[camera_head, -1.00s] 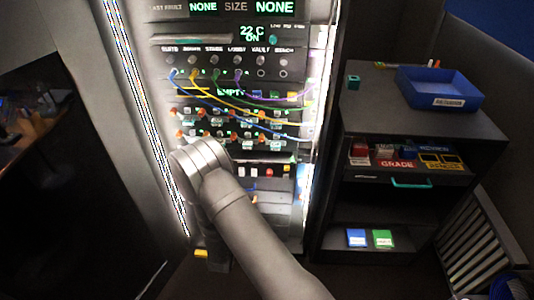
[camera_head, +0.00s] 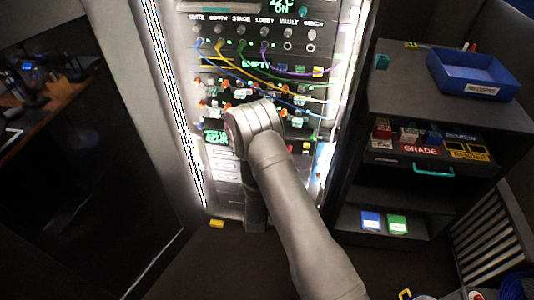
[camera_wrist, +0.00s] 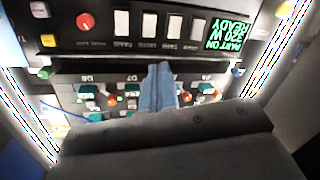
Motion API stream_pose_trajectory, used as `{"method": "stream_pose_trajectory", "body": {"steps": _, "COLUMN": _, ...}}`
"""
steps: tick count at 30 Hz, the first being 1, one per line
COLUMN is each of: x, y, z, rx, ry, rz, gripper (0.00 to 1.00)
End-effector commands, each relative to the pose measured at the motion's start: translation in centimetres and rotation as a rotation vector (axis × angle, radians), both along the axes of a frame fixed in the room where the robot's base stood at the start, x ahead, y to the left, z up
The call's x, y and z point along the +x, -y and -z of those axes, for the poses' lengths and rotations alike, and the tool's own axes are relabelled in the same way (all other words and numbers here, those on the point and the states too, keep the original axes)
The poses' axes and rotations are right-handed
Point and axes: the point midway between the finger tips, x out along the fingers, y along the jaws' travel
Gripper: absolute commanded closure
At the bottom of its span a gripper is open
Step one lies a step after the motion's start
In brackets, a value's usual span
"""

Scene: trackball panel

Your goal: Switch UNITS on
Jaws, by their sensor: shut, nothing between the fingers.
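In the wrist view, a row of white rocker switches (camera_wrist: 173,27) sits on a dark strip of the panel, with small upside-down labels below. The label of the second switch from the left (camera_wrist: 148,24) seems to read UNITS, but it is blurred. I cannot tell which way the switches are set. My gripper (camera_wrist: 158,66) is shut and empty, its blue-grey fingers side by side. Its tips appear below the switch row in the picture, and I see no contact with a switch. In the head view my arm hides the gripper and the switches.
A red knob (camera_wrist: 84,21) and a green display (camera_wrist: 225,35) reading PART ON, 350 W, READY flank the switches. Plug rows and coloured cables (camera_head: 255,70) cover the panel above my arm. A shelf unit with a blue tray (camera_head: 473,75) stands at the right.

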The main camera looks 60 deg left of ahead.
Motion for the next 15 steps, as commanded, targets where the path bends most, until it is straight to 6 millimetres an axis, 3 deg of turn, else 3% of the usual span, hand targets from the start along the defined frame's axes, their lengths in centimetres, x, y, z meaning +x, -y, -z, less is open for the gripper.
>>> {"method": "stream_pose_trajectory", "body": {"steps": 8, "x": 3.6, "y": -0.1, "z": 0.6, "rx": -0.175, "ry": 0.365, "rz": -0.235, "gripper": 1.00}}
{"method": "stream_pose_trajectory", "body": {"steps": 15, "x": 5.8, "y": 1.4, "z": 1.3, "rx": -0.275, "ry": 0.700, "rz": -0.430, "gripper": 1.00}}
